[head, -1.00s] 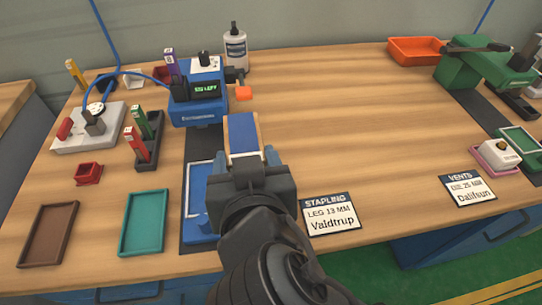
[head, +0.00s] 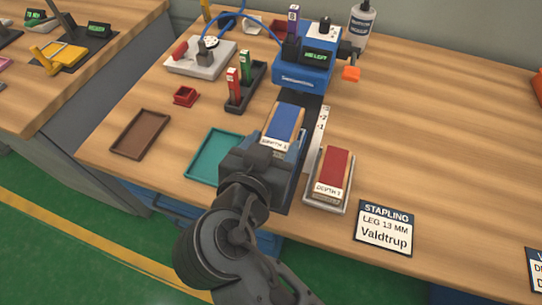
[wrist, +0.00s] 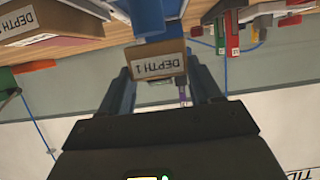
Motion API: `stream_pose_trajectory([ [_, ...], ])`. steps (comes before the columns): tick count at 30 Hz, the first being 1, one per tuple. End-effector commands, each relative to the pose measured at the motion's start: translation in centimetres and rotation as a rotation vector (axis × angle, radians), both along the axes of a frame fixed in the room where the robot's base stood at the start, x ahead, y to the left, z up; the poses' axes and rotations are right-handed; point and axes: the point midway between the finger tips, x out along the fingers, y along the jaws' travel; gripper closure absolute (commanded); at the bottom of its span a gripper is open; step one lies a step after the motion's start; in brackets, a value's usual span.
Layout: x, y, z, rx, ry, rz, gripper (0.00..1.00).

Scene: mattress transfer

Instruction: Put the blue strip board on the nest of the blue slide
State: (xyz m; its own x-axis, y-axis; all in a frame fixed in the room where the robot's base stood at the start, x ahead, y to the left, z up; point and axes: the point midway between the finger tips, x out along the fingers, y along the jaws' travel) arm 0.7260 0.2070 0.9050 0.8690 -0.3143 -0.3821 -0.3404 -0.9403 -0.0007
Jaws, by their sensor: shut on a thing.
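The blue strip board (head: 283,122) is a wooden block with a blue top and a white DEPTH 1 label on its end. My gripper (head: 275,148) is shut on it, one finger on each side; the wrist view also shows the board (wrist: 158,62) between the blue fingers. In the head view they are over the dark track (head: 305,104) in front of the blue stapling machine (head: 304,72). The blue slide and its nest are largely hidden behind my gripper and the board. I cannot tell the height of the board above them.
A red-topped board (head: 333,168) labelled DEPTH 3 lies in a metal tray close right of my gripper. A marked scale strip (head: 320,132) runs beside the track. A teal tray (head: 204,169) is close left, with a brown tray (head: 140,134) beyond.

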Motion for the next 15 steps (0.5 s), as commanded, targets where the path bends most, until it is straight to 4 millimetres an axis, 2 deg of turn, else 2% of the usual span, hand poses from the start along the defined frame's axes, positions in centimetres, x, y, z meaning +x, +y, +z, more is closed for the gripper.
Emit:
stream_pose_trajectory([
  [3, 0.1, 0.3, -0.6, -0.002, 0.001, 0.000, 0.70],
  [10, 0.1, 0.2, -3.7, -0.003, 0.001, 0.000, 0.70],
  [15, 0.1, 0.2, -4.2, 0.001, -0.001, 0.000, 0.70],
])
